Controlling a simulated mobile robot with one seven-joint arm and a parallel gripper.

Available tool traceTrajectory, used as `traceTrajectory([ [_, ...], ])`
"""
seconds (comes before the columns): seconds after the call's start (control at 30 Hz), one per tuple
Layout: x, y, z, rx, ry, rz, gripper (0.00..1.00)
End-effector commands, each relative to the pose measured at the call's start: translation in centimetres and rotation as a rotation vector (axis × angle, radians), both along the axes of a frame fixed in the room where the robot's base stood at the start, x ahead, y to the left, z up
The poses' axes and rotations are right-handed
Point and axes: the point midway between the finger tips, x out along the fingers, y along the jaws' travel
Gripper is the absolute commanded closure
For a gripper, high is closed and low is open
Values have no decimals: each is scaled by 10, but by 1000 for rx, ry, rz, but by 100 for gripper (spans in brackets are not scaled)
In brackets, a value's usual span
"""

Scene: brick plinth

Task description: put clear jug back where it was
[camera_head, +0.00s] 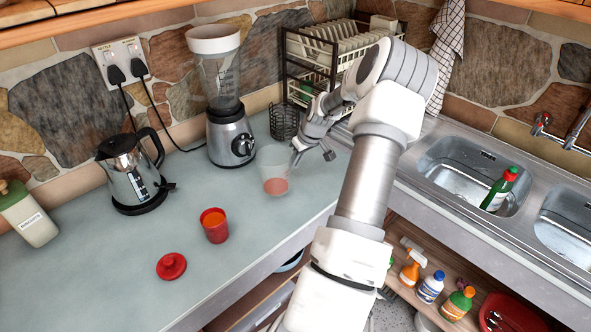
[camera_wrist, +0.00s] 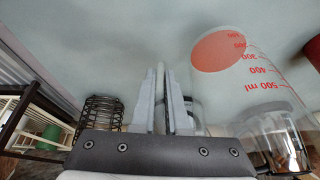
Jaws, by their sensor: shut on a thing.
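The clear jug (camera_head: 274,170) is see-through, with a reddish layer at its bottom. It looks upright over the counter in front of the blender; I cannot tell whether its base touches the counter. My gripper (camera_head: 298,150) is at the jug's right side. In the wrist view the jug (camera_wrist: 262,75), with red volume marks up to 500 ml, is just right of my gripper (camera_wrist: 166,85). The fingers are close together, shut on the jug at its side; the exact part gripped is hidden.
A blender (camera_head: 229,138) stands behind the jug, with a black wire holder (camera_head: 284,122) to its right. A kettle (camera_head: 133,178), orange-red cup (camera_head: 214,226) and red lid (camera_head: 171,266) are to the left. The sink (camera_head: 465,175) is right. The front counter right of the cup is clear.

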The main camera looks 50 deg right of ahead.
Motion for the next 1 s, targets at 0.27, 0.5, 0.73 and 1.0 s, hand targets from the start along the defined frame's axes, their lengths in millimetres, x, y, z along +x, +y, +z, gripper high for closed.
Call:
traceTrajectory([
  [0.27, 0, 1, -35, 4, 0, 1, 100],
  [0.5, 0, 0, -38, 1, 0, 1, 100],
  [0.73, 0, 0, -42, 1, 1, 1, 77],
  [1.0, 0, 0, -42, 1, 1, 1, 58],
])
